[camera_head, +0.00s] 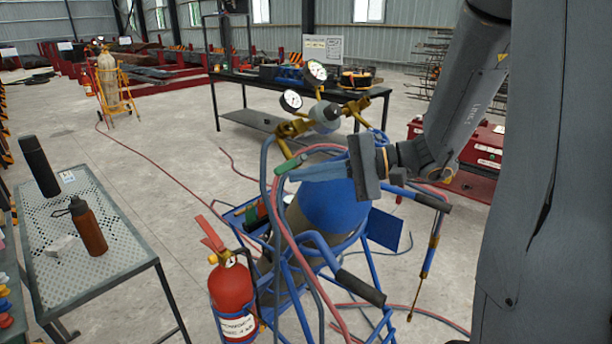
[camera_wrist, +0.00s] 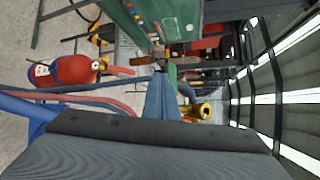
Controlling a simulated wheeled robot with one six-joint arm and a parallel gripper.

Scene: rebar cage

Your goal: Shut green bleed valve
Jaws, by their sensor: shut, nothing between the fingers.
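A green lever (camera_head: 290,164), which looks like the bleed valve's handle, sits below the brass regulator fittings (camera_head: 293,128) of a blue-topped cylinder (camera_head: 335,207). My gripper (camera_head: 293,174) reaches in from the right, its blue fingers shut and empty. Their tips are right beside the lever in the head view; I cannot tell whether they touch it. The fingers hide part of the valve.
A blue cart frame (camera_head: 322,250) holds the cylinder, with red and blue hoses looping close around my fingers. Two pressure gauges (camera_head: 316,70) stand above. A red extinguisher (camera_head: 232,292) hangs at the cart's left. A perforated table (camera_head: 85,245) stands left, with open floor between.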

